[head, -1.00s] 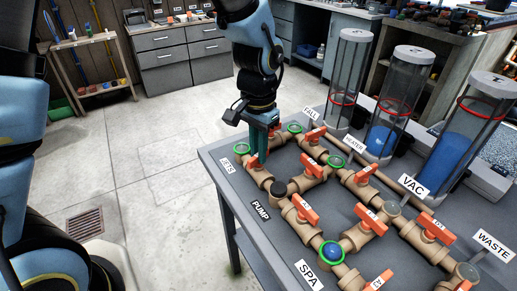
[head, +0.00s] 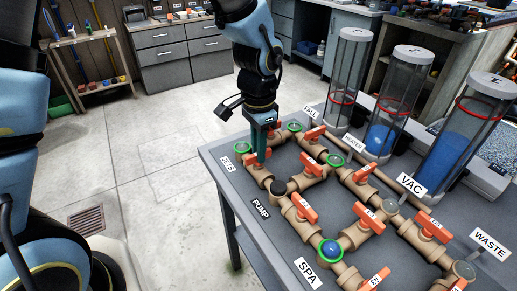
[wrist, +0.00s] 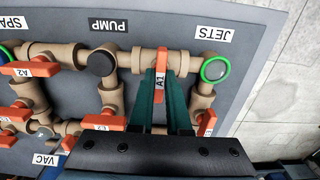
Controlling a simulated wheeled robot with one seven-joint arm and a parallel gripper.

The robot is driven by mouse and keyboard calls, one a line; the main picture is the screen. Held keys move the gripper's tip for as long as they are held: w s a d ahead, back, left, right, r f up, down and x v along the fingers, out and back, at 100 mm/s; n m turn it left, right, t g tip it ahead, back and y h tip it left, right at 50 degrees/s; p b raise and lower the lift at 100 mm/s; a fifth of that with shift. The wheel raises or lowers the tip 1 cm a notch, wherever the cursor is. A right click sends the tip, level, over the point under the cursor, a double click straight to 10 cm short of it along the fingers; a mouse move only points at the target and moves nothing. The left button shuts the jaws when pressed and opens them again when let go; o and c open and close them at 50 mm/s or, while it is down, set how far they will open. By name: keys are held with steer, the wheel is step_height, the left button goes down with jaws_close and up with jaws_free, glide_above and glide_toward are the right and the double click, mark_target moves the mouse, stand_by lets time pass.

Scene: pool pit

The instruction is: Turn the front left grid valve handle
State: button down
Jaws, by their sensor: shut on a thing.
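The orange valve handle marked A1 (wrist: 160,68) sits on the tan pipe between the JETS and PUMP labels, at the near left corner of the grid. It stands across its pipe in the wrist view. My gripper (wrist: 160,88) has its green fingers on either side of this handle and is shut on it. In the head view my gripper (head: 262,153) points down at the handle (head: 253,162), which the fingers partly cover.
Other orange handles, including A2 (wrist: 35,69), stand close by on the pipe grid. A green-ringed port (wrist: 215,69) is beside A1. Clear cylinders (head: 350,75) stand behind the grid.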

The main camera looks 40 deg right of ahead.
steer(key=c, duration=0.9)
jaws_free()
steer(key=shift+r, duration=0.1)
step_height(320, 180, up, 11)
steer(key=shift+f+b, duration=0.2)
steer(key=shift+b, duration=0.65)
steer(key=w+a+f+n, duration=0.1)
steer(key=w+a+n, duration=0.45)
steer(key=a, duration=0.35)
steer(key=w+a+f+n, duration=0.2)
steer(key=w+a+n, duration=0.2)
steer(key=w+a, duration=0.45)
steer(key=a+n, duration=0.2)
steer(key=a, duration=0.4)
steer(key=a+f+n+t, duration=0.1)
steer(key=a+n, duration=0.2)
steer(key=a, duration=0.2)
steer(key=s+a+f+n, duration=0.1)
steer(key=a+n, duration=0.2)
steer(key=a, duration=0.3)
steer(key=shift+a+t, duration=0.3)
